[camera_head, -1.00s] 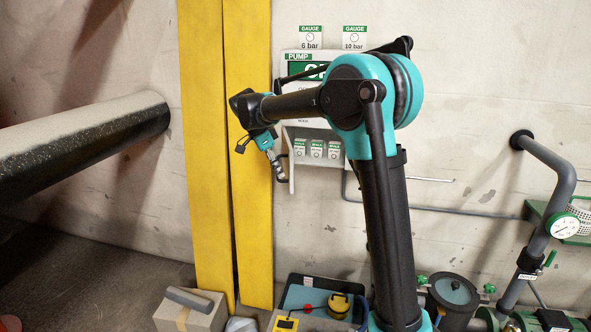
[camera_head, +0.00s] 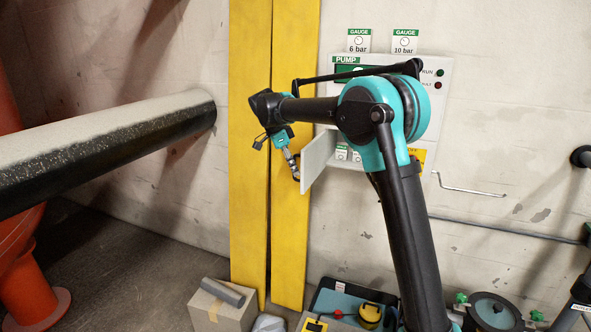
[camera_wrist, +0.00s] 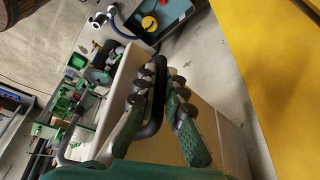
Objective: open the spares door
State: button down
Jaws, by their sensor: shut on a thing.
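The spares door (camera_head: 318,159) is a pale panel standing swung out from the lower part of the pump panel on the wall. My gripper (camera_head: 295,173) is at its free left edge. In the wrist view the fingers of my gripper (camera_wrist: 158,86) are shut on the black bar handle (camera_wrist: 152,122) of the door. The beige door face (camera_wrist: 128,70) shows behind the fingers there. Behind the door, small green-and-white spares boxes (camera_head: 348,154) show in the open compartment, partly hidden by the door and my arm.
A thick dark pipe (camera_head: 110,150) juts out at left. Yellow vertical strips (camera_head: 250,130) run up the wall just left of the door. A cardboard box (camera_head: 222,305) and a blue tray (camera_head: 340,300) stand below. The pump panel (camera_head: 440,110) is partly hidden by my arm.

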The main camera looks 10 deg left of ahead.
jog(key=c, duration=1.6)
grip_release()
jog(key=v, duration=1.2)
jog(key=shift+d, duration=0.1)
